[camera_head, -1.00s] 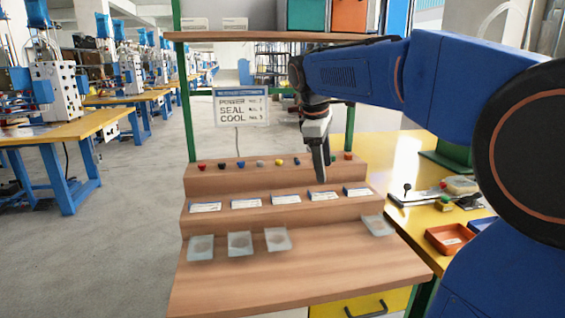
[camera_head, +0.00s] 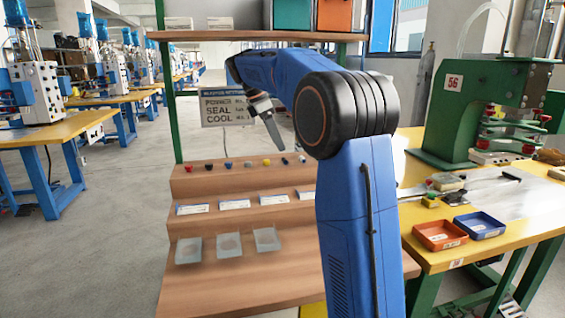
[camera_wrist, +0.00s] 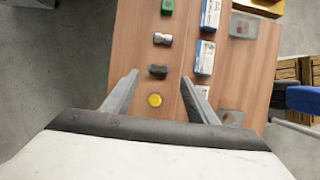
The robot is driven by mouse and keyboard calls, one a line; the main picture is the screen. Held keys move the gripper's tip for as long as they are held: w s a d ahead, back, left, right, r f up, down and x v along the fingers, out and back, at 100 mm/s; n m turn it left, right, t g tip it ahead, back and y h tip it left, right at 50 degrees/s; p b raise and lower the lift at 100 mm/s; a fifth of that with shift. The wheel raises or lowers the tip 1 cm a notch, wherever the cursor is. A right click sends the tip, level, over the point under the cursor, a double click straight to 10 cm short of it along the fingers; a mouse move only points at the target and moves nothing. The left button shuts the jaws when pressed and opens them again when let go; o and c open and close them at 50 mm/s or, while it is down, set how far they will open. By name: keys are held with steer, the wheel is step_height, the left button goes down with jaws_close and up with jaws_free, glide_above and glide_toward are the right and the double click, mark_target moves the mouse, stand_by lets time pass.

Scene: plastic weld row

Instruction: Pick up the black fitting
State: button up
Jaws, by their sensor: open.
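The black fitting (camera_head: 208,166) is a small dark piece on the top wooden step in the head view, between a red fitting (camera_head: 188,168) and a blue fitting (camera_head: 228,164). I do not see it in the wrist view. My gripper (camera_head: 281,147) is open and empty above the same step, well to the right of the black fitting. In the wrist view my gripper (camera_wrist: 160,77) has its fingers spread either side of a yellow fitting (camera_wrist: 155,100) and a dark blue-grey fitting (camera_wrist: 158,70), which lie below. Silver and green fittings lie beyond.
The stepped wooden rack (camera_head: 240,205) has label cards on its middle step and clear pouches (camera_head: 229,245) on the lowest. A shelf (camera_head: 220,36) crosses above. A green press (camera_head: 500,95), an orange tray (camera_head: 440,236) and a blue tray (camera_head: 480,224) are on the right bench.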

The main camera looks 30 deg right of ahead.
mark_target(284, 158)
steer(key=shift+x, duration=3)
steer(key=shift+w, duration=0.1)
steer(key=c, duration=1.1)
